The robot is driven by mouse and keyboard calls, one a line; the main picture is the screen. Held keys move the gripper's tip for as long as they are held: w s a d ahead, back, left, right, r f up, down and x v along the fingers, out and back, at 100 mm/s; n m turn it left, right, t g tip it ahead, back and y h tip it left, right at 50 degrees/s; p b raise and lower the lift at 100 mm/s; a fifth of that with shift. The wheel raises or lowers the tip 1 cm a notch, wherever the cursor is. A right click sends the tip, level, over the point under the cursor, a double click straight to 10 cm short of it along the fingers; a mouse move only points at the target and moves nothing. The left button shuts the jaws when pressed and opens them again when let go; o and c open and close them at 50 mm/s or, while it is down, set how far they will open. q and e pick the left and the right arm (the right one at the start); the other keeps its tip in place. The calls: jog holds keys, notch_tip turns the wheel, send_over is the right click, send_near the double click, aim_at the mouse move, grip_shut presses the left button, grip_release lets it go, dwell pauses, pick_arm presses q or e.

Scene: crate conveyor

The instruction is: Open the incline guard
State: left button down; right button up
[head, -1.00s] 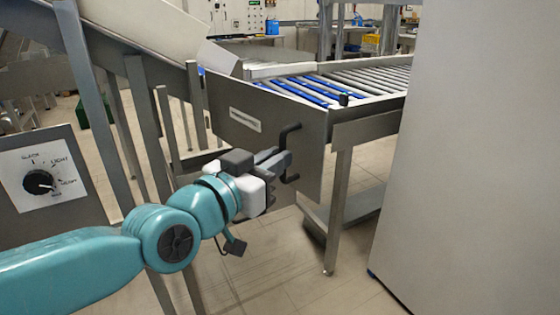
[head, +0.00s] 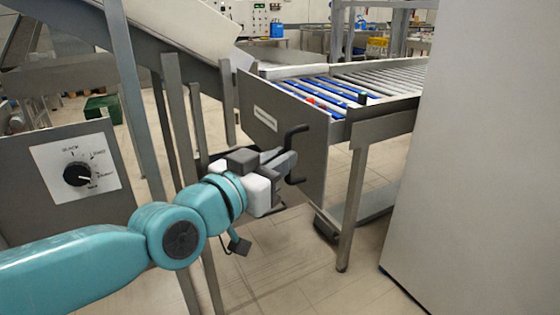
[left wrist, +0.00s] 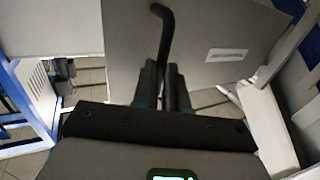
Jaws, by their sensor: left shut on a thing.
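The incline guard (head: 285,130) is a grey metal panel with a pale label, standing at the near end of the roller conveyor. Its dark bent handle (head: 294,132) sticks out from its right part. My left gripper (head: 284,161) is shut on this handle. In the left wrist view the handle (left wrist: 164,30) runs down between the fingers of the gripper (left wrist: 167,88), with the guard panel (left wrist: 205,30) behind it. The guard stands at a steep angle in the head view, its left edge near the grey posts. My right gripper is not in view.
The roller conveyor (head: 385,77) with blue and grey rollers lies behind the guard. A control panel with a black dial (head: 78,174) stands at the left. A large grey cabinet (head: 490,170) fills the right. Clear floor lies below my gripper.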

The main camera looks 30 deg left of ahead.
pick_arm(q)
jog(key=shift+a+r+y, duration=0.3)
jog(key=shift+a+r, duration=0.1)
jog(key=shift+a, duration=0.2)
jog(key=shift+w, duration=0.1)
jog(key=c, duration=1.3)
grip_release()
jog(key=shift+w+f, duration=0.1)
jog(key=shift+c, duration=0.2)
jog(key=shift+o, duration=0.9)
jog(key=shift+w+a+f, duration=0.3)
jog(key=shift+a, duration=0.2)
jog(key=shift+s+d, duration=0.1)
jog(key=shift+d, duration=0.1)
jog(key=shift+d, duration=0.1)
jog(key=s+a, duration=0.2)
jog(key=s, duration=1.4)
jog(key=shift+s, duration=0.2)
